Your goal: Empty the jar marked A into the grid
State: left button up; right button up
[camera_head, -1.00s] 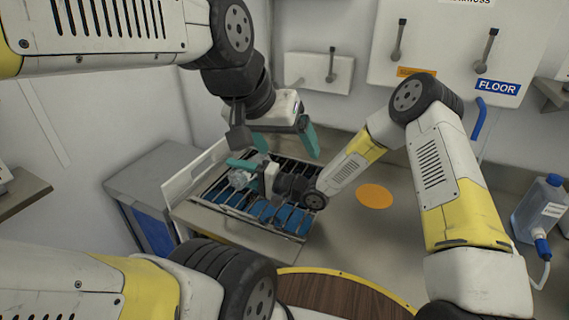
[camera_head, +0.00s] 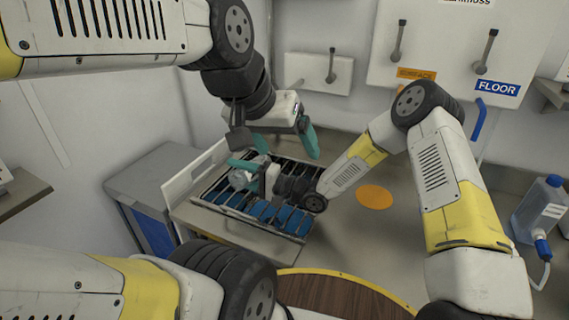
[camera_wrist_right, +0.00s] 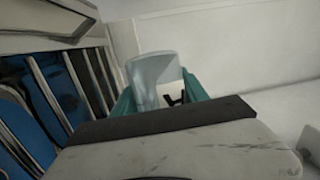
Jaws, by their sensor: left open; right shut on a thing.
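My right gripper (camera_head: 252,178) is shut on a translucent jar (camera_head: 243,175) low over the grid (camera_head: 222,205). In the right wrist view the jar (camera_wrist_right: 152,72) sits between the teal fingers (camera_wrist_right: 160,98), with a white label bearing a black A, turned sideways. The jar lies tipped; I cannot tell what is inside. The grid has dark bars and slots, with blue pieces showing in its front slots; its slots also show at left in the right wrist view (camera_wrist_right: 75,85). My left gripper (camera_head: 276,150) is open and empty above the grid's back part.
A pale raised panel (camera_head: 192,172) edges the grid's left side. A grey cabinet (camera_head: 155,180) stands farther left. An orange disc (camera_head: 374,197) lies on the counter to the right, and a clear bottle with a blue cap (camera_head: 540,210) stands at far right.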

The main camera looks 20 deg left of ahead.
jog(key=shift+w+m, duration=0.15)
jog(key=shift+m, duration=0.25)
dwell(0.5)
